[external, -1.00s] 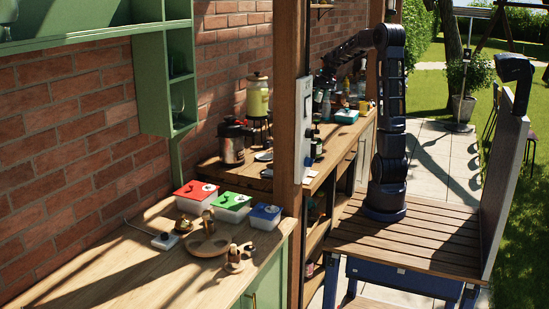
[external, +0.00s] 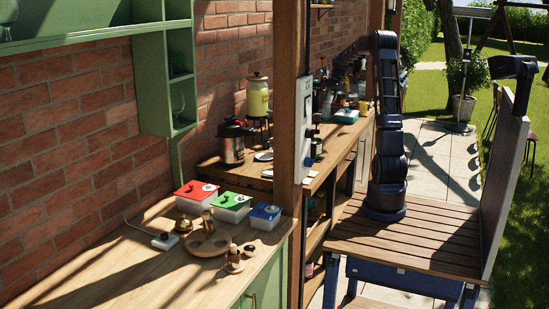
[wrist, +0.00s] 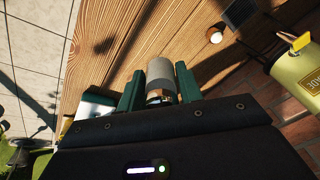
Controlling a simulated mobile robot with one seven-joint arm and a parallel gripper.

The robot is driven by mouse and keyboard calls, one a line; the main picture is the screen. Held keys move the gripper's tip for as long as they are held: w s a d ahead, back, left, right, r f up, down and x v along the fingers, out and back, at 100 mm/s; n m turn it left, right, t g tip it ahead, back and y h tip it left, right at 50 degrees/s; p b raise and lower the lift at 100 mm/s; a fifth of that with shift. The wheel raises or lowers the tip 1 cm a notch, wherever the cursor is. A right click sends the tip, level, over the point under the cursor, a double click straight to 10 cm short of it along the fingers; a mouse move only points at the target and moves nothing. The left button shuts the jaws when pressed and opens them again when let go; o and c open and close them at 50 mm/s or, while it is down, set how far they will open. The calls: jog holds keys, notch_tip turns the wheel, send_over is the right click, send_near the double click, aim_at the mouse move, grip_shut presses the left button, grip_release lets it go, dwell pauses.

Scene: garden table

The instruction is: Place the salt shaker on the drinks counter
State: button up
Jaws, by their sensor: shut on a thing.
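My gripper (wrist: 159,82) is shut on a small grey cylinder with a metallic lower part, seemingly the salt shaker (wrist: 158,72). The shaker sits between the two green fingers in the wrist view. A wooden counter (wrist: 130,35) lies beyond the fingers; I cannot tell whether the shaker touches it. In the external view, my arm reaches left over the far wooden counter (external: 343,139), which holds drink vessels and looks like the drinks counter. The gripper and shaker are hard to make out there among the bottles.
A yellow drink dispenser (wrist: 300,85) stands at the right of the wrist view and at the back of the far counter (external: 257,97). A wooden post (external: 290,95) hides part of the counter. The near counter holds lidded boxes (external: 232,206).

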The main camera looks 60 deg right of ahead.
jog(key=d+f+m+g, duration=0.2)
jog(key=d+m+g, duration=0.1)
jog(key=d, duration=1.7)
notch_tip(320, 180, down, 20)
jog(key=shift+w+r, duration=0.1)
jog(key=shift+f, duration=0.2)
jog(key=o, duration=1.1)
